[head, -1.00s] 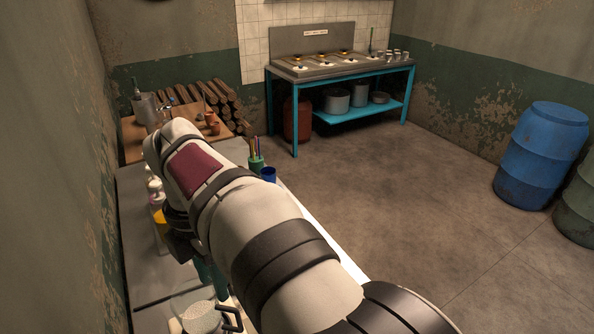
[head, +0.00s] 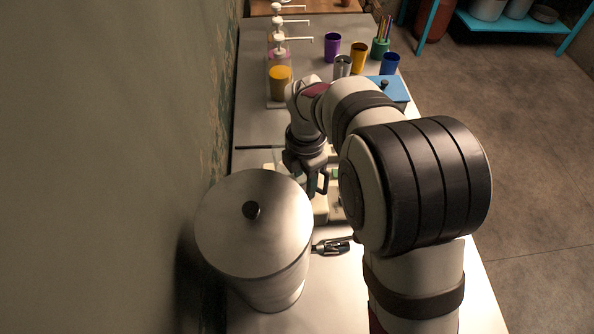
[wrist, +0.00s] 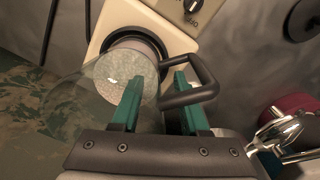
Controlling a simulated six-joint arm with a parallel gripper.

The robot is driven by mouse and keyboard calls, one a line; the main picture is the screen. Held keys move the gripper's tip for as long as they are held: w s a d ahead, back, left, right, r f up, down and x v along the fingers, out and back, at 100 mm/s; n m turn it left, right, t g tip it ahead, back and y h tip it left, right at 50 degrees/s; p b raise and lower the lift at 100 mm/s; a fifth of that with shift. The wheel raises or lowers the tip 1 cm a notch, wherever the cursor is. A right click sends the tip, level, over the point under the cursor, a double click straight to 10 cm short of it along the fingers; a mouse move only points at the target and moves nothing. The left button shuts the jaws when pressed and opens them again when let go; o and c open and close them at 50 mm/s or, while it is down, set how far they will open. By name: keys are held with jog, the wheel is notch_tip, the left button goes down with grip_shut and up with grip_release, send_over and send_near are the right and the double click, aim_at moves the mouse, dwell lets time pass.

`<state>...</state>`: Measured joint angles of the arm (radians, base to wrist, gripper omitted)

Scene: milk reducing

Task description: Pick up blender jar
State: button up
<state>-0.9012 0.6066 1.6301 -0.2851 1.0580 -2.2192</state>
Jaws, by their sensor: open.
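The blender jar (wrist: 88,88) is clear, with a speckled pale round surface showing in it and a dark loop handle (wrist: 208,78). It appears over a cream blender base (wrist: 176,35) with a black knob. In the head view the jar is mostly hidden by my gripper (head: 306,172); its dark handle (head: 324,182) shows just right of the gripper. In the wrist view my gripper (wrist: 158,80) is open, its two green fingers apart. The fingers overlap the jar's handle side, the right one across the handle loop. I cannot tell whether they touch it.
A large lidded metal pot (head: 255,225) stands close on the near left. A metal tool (head: 330,248) lies on the table right of it. Pump bottles (head: 280,80), a purple cup (head: 331,46), a yellow cup (head: 358,57) and a blue box (head: 392,90) stand farther back.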

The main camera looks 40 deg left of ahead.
grip_shut()
jog(key=shift+d, duration=0.1)
dwell(1.2)
